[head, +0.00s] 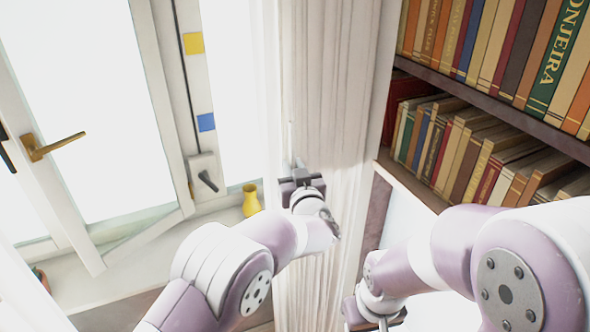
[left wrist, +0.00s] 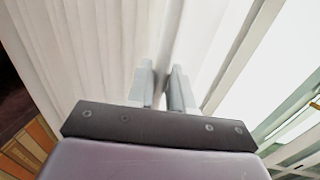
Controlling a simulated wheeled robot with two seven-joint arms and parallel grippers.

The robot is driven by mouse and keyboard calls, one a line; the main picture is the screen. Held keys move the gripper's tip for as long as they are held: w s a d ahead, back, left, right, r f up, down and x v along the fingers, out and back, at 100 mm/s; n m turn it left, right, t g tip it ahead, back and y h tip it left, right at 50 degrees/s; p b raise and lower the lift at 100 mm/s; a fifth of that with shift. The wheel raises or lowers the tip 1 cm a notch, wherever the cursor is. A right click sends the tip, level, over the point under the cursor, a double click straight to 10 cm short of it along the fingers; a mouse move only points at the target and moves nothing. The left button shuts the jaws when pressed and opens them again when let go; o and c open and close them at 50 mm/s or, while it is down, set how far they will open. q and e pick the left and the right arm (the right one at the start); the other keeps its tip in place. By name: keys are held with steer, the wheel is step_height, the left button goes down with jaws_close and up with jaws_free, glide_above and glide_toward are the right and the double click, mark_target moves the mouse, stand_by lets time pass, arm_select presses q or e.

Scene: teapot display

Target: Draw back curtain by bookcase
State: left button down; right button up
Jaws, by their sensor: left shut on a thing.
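The white pleated curtain (head: 325,80) hangs between the window and the bookcase (head: 485,95). My left gripper (head: 296,168) is at the curtain's left, window-side edge. It is shut on the curtain's edge. In the left wrist view the two fingers (left wrist: 163,85) pinch the edge of the curtain cloth (left wrist: 80,45), with folds spreading to the left. My right gripper (head: 375,316) is low in the head view, in front of the bookcase's lower part, and its fingers cannot be made out.
The window (head: 75,80) with a brass handle (head: 50,146) is on the left. A small yellow vase (head: 251,200) stands on the sill (head: 75,280) near my left arm. Books fill the shelves close to the curtain's right side.

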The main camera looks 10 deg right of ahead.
arm_select(q)
steer(key=shift+w+d, duration=0.15)
steer(key=shift+d, duration=0.1)
steer(key=c, duration=1.2)
jaws_free()
steer(key=shift+w+a+f, duration=0.1)
steer(key=shift+w+f, duration=0.05)
steer(key=shift+w, duration=0.05)
